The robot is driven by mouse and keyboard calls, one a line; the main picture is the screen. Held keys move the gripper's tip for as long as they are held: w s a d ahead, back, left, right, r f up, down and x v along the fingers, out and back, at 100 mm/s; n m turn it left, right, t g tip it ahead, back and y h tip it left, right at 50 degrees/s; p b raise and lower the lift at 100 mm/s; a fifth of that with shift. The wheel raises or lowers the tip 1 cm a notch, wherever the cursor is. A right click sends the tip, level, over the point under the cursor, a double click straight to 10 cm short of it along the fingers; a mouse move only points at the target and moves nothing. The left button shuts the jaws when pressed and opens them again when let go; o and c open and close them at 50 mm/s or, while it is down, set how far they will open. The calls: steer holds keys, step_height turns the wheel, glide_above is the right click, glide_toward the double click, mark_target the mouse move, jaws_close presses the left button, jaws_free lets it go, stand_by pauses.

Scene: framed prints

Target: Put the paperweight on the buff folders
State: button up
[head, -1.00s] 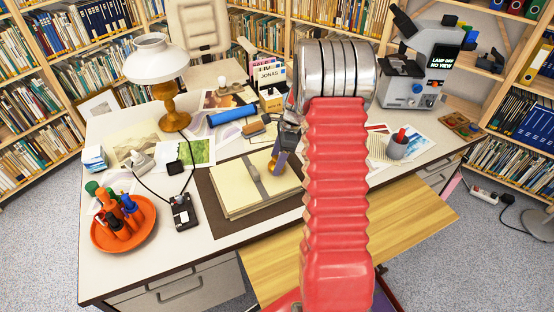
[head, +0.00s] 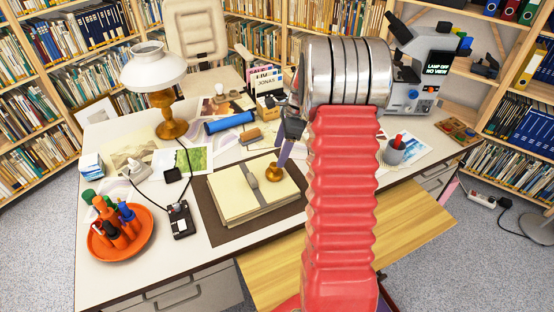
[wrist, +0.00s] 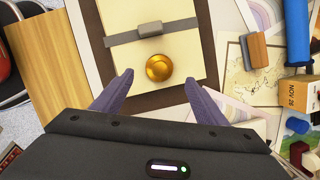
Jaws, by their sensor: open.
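The brass paperweight (head: 275,172) stands upright on the buff folders (head: 238,203), near their right edge in the head view. In the wrist view the paperweight (wrist: 160,68) is a round golden knob resting on the folders (wrist: 119,67), beside a grey strap (wrist: 150,33). My gripper (head: 286,150) is open above the paperweight. In the wrist view its two purple fingers (wrist: 159,80) are spread on either side, apart from the paperweight. In the head view my arm hides part of the desk to the right.
The folders lie on a dark brown mat (head: 217,220). An orange tray of bottles (head: 100,250), a black switch box (head: 182,222) and a white lamp (head: 153,65) stand to the left. A blue roll (head: 229,123) lies behind; a grey cup (head: 394,153) stands right.

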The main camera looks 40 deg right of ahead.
steer(key=v, duration=0.4)
stand_by(0.5)
steer(key=s+a+r+n+h, duration=0.1)
steer(key=s+a+r+n, duration=0.25)
steer(key=a, duration=0.25)
steer(key=s+a+r+n+t, duration=0.1)
steer(key=s+a+r+n, duration=0.1)
steer(key=a+r+n, duration=0.3)
steer(key=s+a+r+n+h, duration=0.1)
steer(key=s+a+r+n, duration=0.15)
steer(key=a+r, duration=0.35)
steer(key=s+a+n+t, duration=0.3)
steer(key=s+a+n, duration=0.9)
steer(key=s, duration=0.3)
steer(key=shift+s+n+h, duration=0.25)
steer(key=shift+n+h, duration=0.05)
steer(key=shift+n, duration=0.2)
